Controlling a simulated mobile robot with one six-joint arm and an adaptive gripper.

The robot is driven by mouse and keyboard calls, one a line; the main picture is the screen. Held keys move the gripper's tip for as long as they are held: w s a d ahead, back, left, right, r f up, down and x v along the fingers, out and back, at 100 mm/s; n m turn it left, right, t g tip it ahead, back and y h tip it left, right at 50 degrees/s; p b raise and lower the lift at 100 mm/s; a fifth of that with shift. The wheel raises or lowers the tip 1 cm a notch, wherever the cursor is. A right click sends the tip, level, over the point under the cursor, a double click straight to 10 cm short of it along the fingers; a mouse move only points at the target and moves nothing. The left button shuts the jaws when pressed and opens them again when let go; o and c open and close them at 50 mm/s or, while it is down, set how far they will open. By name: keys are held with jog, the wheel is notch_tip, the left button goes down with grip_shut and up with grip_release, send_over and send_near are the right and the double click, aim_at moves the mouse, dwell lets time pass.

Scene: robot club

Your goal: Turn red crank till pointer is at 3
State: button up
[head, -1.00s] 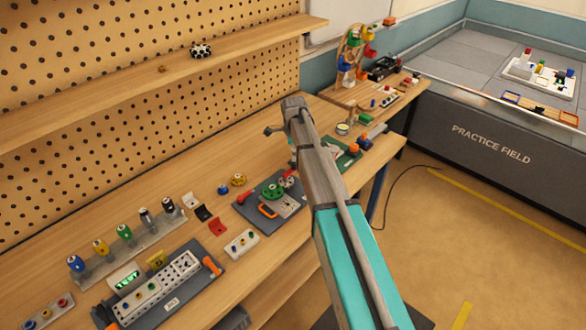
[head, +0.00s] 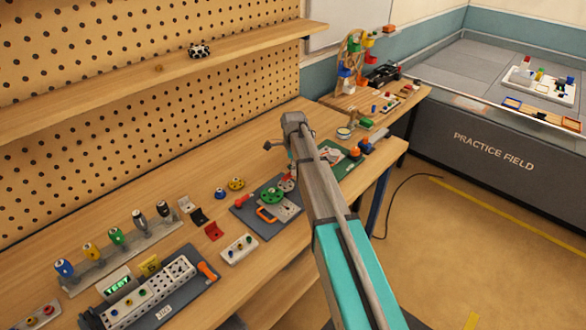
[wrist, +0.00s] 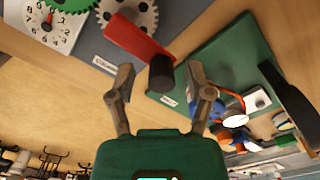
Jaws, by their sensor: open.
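The red crank (wrist: 130,38) shows in the wrist view as a red bar with an upright black knob (wrist: 162,73), beside a grey gear (wrist: 128,14) and a green gear (wrist: 70,4). My gripper (wrist: 162,88) is open, with a finger on either side of the knob's line; I cannot tell whether the knob is between the tips in depth. A white dial (wrist: 50,26) with numbers and a red pointer is at the upper left, partly cut off; the number pointed at is unclear. In the head view my arm partly hides the gear board (head: 283,225), and the green gear shows (head: 271,195).
A green board (wrist: 225,65) with blue and orange parts lies right of the crank. In the head view, an orange handle (head: 265,214) is on the gear board, and a white block (head: 239,249) and a test panel (head: 150,290) stand nearer. A pegboard shelf (head: 160,75) is behind.

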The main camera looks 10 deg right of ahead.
grip_shut()
jog(key=shift+a, duration=0.15)
jog(key=shift+n, duration=0.4)
